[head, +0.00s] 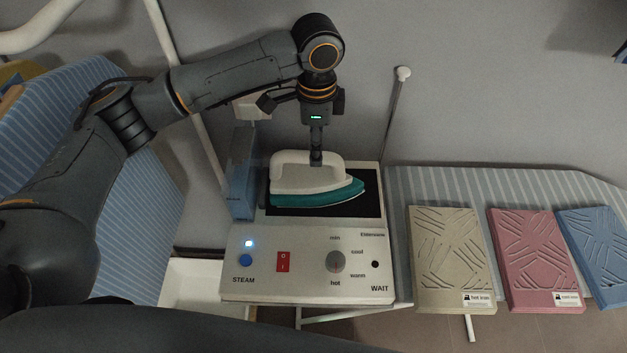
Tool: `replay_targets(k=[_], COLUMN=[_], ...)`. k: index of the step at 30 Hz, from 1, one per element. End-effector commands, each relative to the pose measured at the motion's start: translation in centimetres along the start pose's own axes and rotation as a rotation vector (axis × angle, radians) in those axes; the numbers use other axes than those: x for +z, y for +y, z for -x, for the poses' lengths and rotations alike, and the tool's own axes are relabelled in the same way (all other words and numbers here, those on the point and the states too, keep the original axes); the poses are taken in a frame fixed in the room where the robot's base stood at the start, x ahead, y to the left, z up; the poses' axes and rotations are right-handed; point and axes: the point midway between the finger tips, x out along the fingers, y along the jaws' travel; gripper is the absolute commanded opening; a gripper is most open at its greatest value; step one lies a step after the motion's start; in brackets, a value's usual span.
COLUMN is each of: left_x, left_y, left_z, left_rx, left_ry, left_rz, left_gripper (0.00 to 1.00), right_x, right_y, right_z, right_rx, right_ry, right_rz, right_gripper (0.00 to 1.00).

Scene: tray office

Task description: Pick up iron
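The iron (318,189) has a white top and handle and a teal lower body, with its tip to the right. It is over the black pad (368,206) at the back of the white steam station; I cannot tell whether it touches the pad. My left gripper (316,160) points down from above, with its fingers at the iron's handle (288,160). The fingers show edge-on as one narrow dark shape, so their grip on the handle is unclear. My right gripper is not in view.
The steam station (310,288) has a red switch and a dial. A blue translucent tank (242,180) stands left of the iron. A thin upright rod (394,110) is behind right. Beige (450,255), pink (533,255) and blue (597,245) folded cloths lie right on the striped board.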

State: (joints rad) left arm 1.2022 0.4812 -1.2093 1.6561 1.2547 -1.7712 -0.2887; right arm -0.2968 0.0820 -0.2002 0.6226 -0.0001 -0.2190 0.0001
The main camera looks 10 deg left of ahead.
Motion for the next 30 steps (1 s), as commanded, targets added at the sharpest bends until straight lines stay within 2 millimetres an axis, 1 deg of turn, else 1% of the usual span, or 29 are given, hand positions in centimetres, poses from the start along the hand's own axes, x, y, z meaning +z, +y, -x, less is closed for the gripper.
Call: replay_targets(k=[1,4,6,9,12,17,18,20,21,23,24,25,26,30], left_x=[0.3,0.7,0.7,0.6,0.6,0.6,0.6,0.6,0.6,0.6,0.6,0.6,0.6,0.6], left_y=[0.1,0.0,0.1,0.0,0.0,0.0,0.0,0.0,0.0,0.0,0.0,0.0,0.0,0.0], left_z=[-0.4,-1.9,-3.1,-4.1,-4.6,-4.6,-4.6,-4.6,-4.6,-4.6,-4.6,-4.6,-4.6,-4.6], left_rx=[0.005,0.005,0.005,0.002,0.002,0.001,0.001,0.001,0.001,0.001,0.001,0.001,0.001,0.001], left_ry=[-0.004,-0.004,-0.003,-0.002,-0.002,-0.002,-0.002,-0.002,-0.001,-0.001,-0.001,-0.001,-0.001,-0.002], left_rz=[0.001,0.003,0.002,0.000,0.000,0.000,0.000,0.000,0.000,0.000,0.000,0.000,0.000,0.000], left_gripper=[0.53,0.53,0.53,0.53,0.53,0.53,0.49,0.37,0.28,0.16,0.08,0.02,0.00,0.00], right_x=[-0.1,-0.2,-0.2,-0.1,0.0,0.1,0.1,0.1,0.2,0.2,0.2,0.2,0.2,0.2], right_y=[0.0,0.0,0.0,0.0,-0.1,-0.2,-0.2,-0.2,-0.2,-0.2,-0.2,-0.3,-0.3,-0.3], right_z=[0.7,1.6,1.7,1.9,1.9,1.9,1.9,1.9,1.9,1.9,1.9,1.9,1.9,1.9], right_rx=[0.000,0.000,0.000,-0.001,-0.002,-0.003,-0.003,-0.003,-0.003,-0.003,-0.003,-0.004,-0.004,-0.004], right_ry=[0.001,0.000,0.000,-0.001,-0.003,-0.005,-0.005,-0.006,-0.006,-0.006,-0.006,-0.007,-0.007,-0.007], right_rz=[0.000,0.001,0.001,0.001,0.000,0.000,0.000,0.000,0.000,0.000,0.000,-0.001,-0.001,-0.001], right_gripper=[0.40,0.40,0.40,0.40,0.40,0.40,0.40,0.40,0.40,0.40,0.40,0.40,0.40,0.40])
